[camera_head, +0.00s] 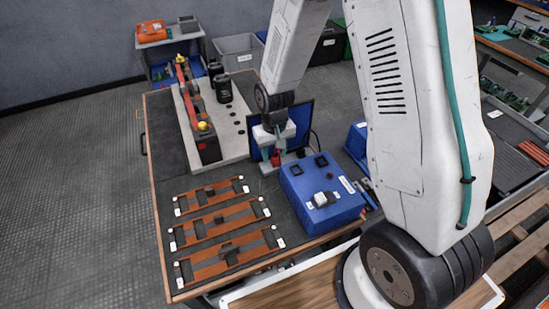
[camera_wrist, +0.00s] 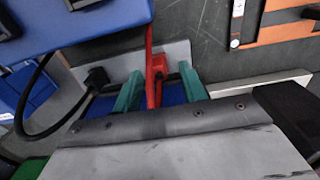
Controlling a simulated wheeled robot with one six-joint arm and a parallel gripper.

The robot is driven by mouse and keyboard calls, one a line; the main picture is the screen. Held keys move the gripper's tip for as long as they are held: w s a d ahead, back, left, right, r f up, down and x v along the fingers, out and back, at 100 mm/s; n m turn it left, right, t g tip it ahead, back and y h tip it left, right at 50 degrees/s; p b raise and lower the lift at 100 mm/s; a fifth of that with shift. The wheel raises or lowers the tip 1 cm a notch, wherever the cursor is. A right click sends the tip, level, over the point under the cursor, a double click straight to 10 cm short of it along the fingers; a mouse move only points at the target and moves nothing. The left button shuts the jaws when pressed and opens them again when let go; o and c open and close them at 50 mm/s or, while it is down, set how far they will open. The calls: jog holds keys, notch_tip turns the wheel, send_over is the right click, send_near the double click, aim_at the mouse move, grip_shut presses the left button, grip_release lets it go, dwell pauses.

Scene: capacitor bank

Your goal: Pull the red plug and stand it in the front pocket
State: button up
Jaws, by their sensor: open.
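The red plug (camera_head: 275,159) is at a light grey strip (camera_head: 268,168) beside the blue box (camera_head: 300,205). My gripper (camera_head: 274,151) is right over it, pointing down. In the wrist view the red plug (camera_wrist: 155,68) stands between the two teal fingers (camera_wrist: 160,80). The fingers are apart, with a visible gap on each side of the plug. The plug's lower part is hidden. The blue box has two dark square openings on top (camera_head: 296,170) and a pale piece (camera_head: 325,198). I cannot tell which opening is the front pocket.
A black plug (camera_wrist: 97,78) with a looping cable is close beside the gripper. Several copper bars (camera_head: 220,218) lie at the table front. Black cylinders (camera_head: 222,88) and a row with red and yellow parts (camera_head: 203,128) stand behind left.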

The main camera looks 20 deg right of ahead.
jog(key=shift+f, duration=0.55)
dwell(0.7)
grip_shut()
jog(key=shift+r, duration=0.15)
jog(key=shift+r, duration=2.85)
